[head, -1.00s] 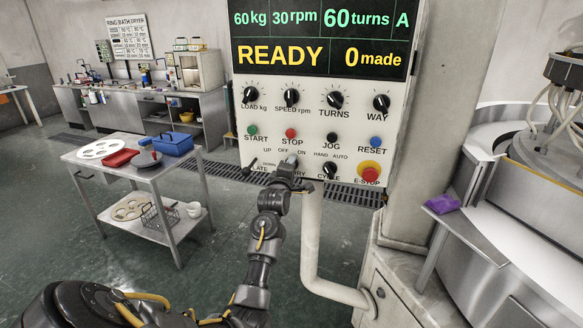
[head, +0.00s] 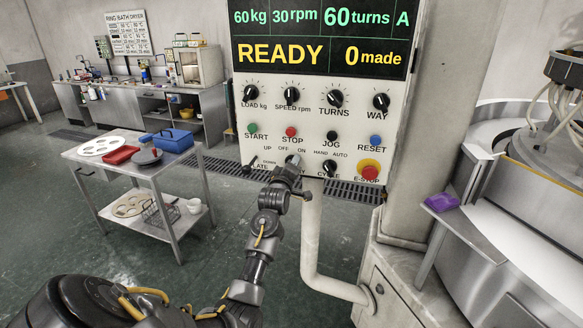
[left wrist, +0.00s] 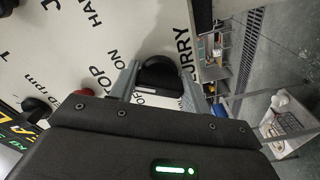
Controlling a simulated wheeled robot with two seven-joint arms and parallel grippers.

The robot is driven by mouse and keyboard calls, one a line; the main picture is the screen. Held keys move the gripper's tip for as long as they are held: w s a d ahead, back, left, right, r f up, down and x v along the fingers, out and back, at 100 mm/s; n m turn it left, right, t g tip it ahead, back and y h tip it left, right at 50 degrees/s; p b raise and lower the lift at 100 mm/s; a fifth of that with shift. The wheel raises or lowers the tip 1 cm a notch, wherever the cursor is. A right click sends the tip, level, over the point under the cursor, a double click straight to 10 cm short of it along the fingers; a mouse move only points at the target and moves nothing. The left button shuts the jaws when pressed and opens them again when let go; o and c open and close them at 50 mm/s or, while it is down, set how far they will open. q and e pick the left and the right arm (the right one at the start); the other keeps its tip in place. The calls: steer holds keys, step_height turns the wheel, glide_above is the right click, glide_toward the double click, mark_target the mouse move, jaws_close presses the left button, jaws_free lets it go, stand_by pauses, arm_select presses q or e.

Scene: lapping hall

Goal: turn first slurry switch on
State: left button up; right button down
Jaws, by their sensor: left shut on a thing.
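The slurry switch (head: 293,158) is a black knob in the lower row of the white control panel, under OFF and ON lettering. In the head view it is mostly hidden by my left gripper (head: 288,170), which reaches up to the panel from below. In the left wrist view the black knob (left wrist: 160,74) sits between the two grey fingers of my left gripper (left wrist: 158,84), which is shut on it. Part of the SLURRY lettering shows beside it. My right gripper is not in view.
The PLATE switch (head: 249,166) is left of the gripper and the CYCLE knob (head: 329,168) right of it. The red E-STOP button (head: 370,173) is farther right. A pale pipe (head: 312,240) runs below the panel. A steel cart (head: 150,175) stands at left.

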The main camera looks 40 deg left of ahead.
arm_select(q)
steer(key=shift+f, duration=0.1)
steer(key=o, duration=1)
steer(key=shift+c, duration=0.2)
steer(key=b+v, duration=0.3)
steer(key=v, duration=0.7)
steer(key=shift+s+d, duration=0.2)
steer(key=shift+s, duration=0.15)
